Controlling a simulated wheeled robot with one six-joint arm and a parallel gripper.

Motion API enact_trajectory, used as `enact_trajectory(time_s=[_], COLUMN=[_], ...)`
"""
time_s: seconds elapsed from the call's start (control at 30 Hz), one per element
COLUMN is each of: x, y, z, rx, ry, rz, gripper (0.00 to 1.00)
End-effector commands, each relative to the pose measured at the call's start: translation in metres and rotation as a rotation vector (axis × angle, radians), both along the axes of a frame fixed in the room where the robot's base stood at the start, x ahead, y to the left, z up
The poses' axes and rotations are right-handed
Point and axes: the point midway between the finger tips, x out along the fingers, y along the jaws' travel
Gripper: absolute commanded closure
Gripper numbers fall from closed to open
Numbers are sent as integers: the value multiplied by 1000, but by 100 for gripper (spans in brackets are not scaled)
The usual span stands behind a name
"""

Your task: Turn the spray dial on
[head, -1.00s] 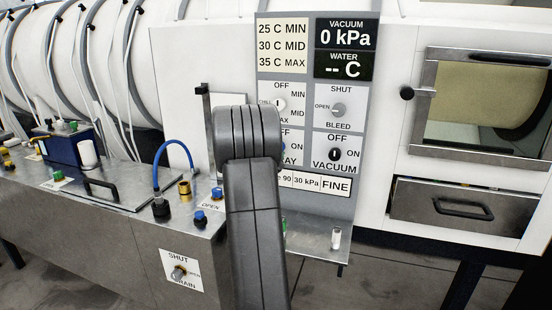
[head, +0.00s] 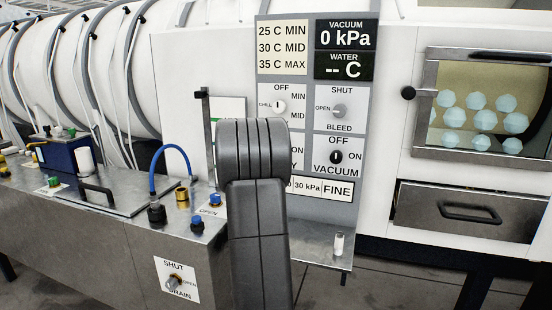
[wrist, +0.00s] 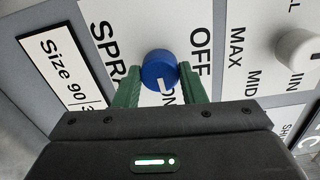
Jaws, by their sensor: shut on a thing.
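The spray dial (wrist: 158,70) is a round blue knob with a white mark on the panel, in the wrist view. Its white mark points toward the ON label, away from OFF. My gripper (wrist: 157,88) has its green fingers on both sides of the dial, shut on it. In the head view my arm hides the dial and most of the spray label. Behind the window (head: 487,112) at the right, several pale blue round shapes show against the yellowish back.
The vacuum dial (head: 336,157) and the shut/bleed dial (head: 339,110) sit just right of my arm. The chill dial (head: 279,106) is above it. A steel bench (head: 150,240) with a blue hose (head: 170,148) stands at the left. A drawer (head: 466,211) is below the window.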

Motion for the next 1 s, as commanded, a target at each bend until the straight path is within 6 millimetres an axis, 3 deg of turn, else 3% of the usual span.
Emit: enact_trajectory(time_s=[0.7, 0.73, 0.8, 0.83, 1.0], x=[0, 0, 0, 0, 0], y=[0, 0, 0, 0, 0], z=[-1, -1, -1, -1, -1], rx=[72, 72, 71, 71, 70], ry=[-21, -21, -20, -21, -21], rz=[-1, -1, -1, -1, 0], gripper=[86, 59, 45, 41, 41])
